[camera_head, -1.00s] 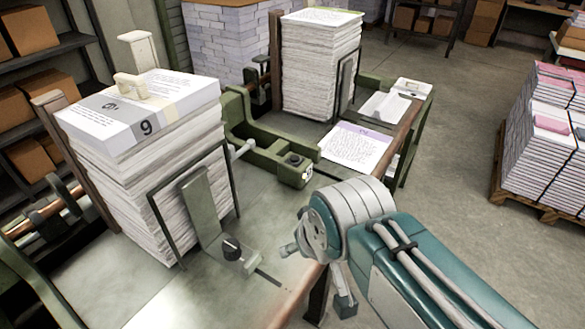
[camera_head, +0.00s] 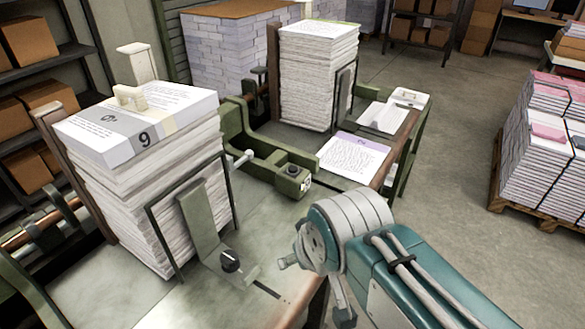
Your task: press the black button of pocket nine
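The pocket nine stack (camera_head: 150,185) of white sheets stands upright at the left, with a grey "9" marker (camera_head: 145,138) on its top sheets. A green metal guide (camera_head: 200,225) stands against its front, with a round black knob (camera_head: 230,261) at its foot. A green housing (camera_head: 275,168) right of the stack carries a small black button (camera_head: 293,170) on top and a pale label on its end. My gripper (camera_head: 314,289) is right of the knob and below the housing in the picture, near the table edge, touching neither. Its two fingers are spread apart and empty.
A second paper stack (camera_head: 318,85) stands behind the housing. A printed sheet (camera_head: 353,158) lies right of it on the table (camera_head: 165,290). A pallet of bundles (camera_head: 545,160) stands at the right. Floor between is clear.

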